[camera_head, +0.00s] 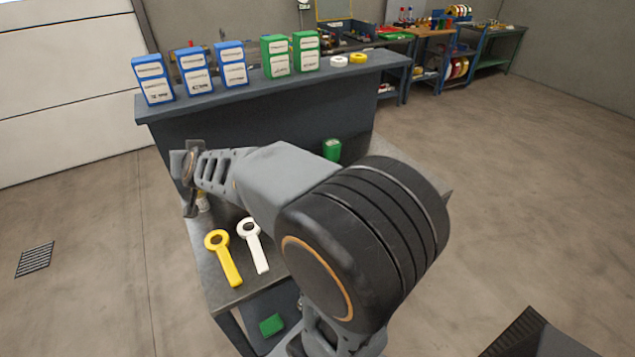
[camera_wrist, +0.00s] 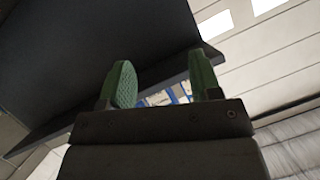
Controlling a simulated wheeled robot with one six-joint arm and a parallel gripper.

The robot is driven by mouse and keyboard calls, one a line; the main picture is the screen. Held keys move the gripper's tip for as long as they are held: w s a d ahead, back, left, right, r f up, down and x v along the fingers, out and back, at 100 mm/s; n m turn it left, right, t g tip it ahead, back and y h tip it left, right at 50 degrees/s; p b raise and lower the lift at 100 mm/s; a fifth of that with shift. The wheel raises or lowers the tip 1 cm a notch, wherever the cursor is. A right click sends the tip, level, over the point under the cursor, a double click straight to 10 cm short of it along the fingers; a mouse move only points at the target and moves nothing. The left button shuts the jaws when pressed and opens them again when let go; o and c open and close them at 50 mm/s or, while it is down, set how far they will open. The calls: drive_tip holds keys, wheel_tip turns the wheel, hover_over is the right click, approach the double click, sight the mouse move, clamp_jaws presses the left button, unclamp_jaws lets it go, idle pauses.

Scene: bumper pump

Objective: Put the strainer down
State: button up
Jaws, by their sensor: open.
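Two long-handled tools with ring heads, which look like strainers, lie flat on the near bench (camera_head: 228,290) in the head view. One is a yellow strainer (camera_head: 227,262) and the other, just right of it, is a white strainer (camera_head: 256,252). My gripper (camera_wrist: 162,66) is open in the wrist view, with two green fingers apart and nothing between them. In the head view my arm reaches over the bench to the left, so its wrist end is above and behind the two strainers, apart from them. The gripper's fingers are hard to make out there.
A raised dark shelf (camera_head: 160,113) holds several blue boxes (camera_head: 197,75), green boxes (camera_head: 275,57), a white ring (camera_head: 339,61) and a yellow ring (camera_head: 358,58). A green container (camera_head: 332,149) stands behind my arm. A green block (camera_head: 271,325) lies below the bench top. Floor is open right.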

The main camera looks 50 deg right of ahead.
drive_tip(key=w+d+f+m+g+h, duration=0.1)
drive_tip(key=d+f+m+g+h, duration=0.1)
drive_tip(key=d+m+h, duration=0.4)
drive_tip(key=w+d+f+m+g+h, duration=0.25)
drive_tip(key=d+h, duration=0.25)
drive_tip(key=d, duration=0.4)
drive_tip(key=s+d+f+m+g+h, duration=0.1)
drive_tip(key=s+d+f+m+g, duration=0.1)
drive_tip(key=s+d+g, duration=0.2)
drive_tip(key=s+d+f+m+g, duration=0.3)
drive_tip(key=s+d+g, duration=0.1)
drive_tip(key=g, duration=0.1)
drive_tip(key=s+d+f+m+g+h, duration=0.1)
drive_tip(key=s+d+f+m+g, duration=0.1)
drive_tip(key=s+d+f+g, duration=0.1)
drive_tip(key=shift+s+d+g+h, duration=0.3)
drive_tip(key=shift+s+d+g, duration=0.5)
drive_tip(key=shift+g, duration=0.05)
drive_tip(key=shift+p+x, duration=1.1)
drive_tip(key=shift+x, duration=1.85)
drive_tip(key=shift+w+r, duration=0.1)
clamp_jaws()
